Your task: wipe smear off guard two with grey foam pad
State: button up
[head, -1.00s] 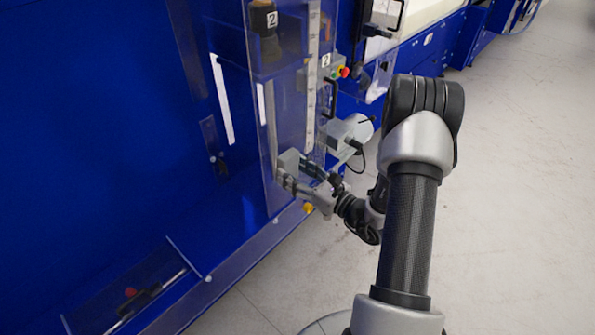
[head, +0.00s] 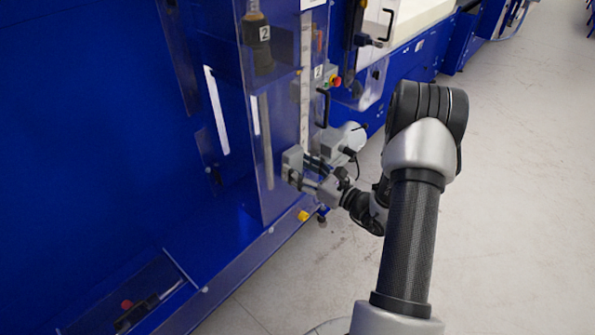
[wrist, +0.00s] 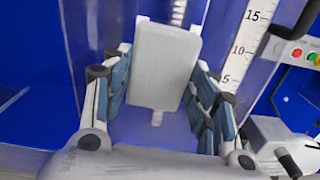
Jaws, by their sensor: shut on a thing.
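The grey foam pad (wrist: 165,65) is a pale, rounded block between the fingers of my gripper (wrist: 158,90) in the wrist view. My gripper is shut on it. In the head view the pad (head: 292,161) is at the lower part of the clear guard (head: 282,120), with my gripper (head: 302,172) on its right side. I cannot make out the smear clearly; pale patches show above and below the pad in the wrist view.
A ruler scale (wrist: 247,45) runs up the guard's right side. A grey motor-like housing (head: 340,143), a black handle (head: 322,107) and a button box (head: 327,78) are just right of the guard. Open floor (head: 520,200) lies to the right.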

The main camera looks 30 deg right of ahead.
jog(key=w+d+b, duration=0.1)
jog(key=w+d, duration=0.1)
jog(key=d, duration=0.4)
jog(key=shift+w+d, duration=0.15)
dwell(0.3)
jog(key=shift+s+a, duration=0.6)
jog(key=shift+a, duration=1.1)
jog(key=shift+s+a, duration=0.65)
jog(key=shift+a, duration=1.05)
jog(key=shift+s+a, duration=0.6)
jog(key=shift+a, duration=1.1)
jog(key=v, duration=0.6)
jog(key=shift+s, duration=0.1)
jog(key=shift+v, duration=1.45)
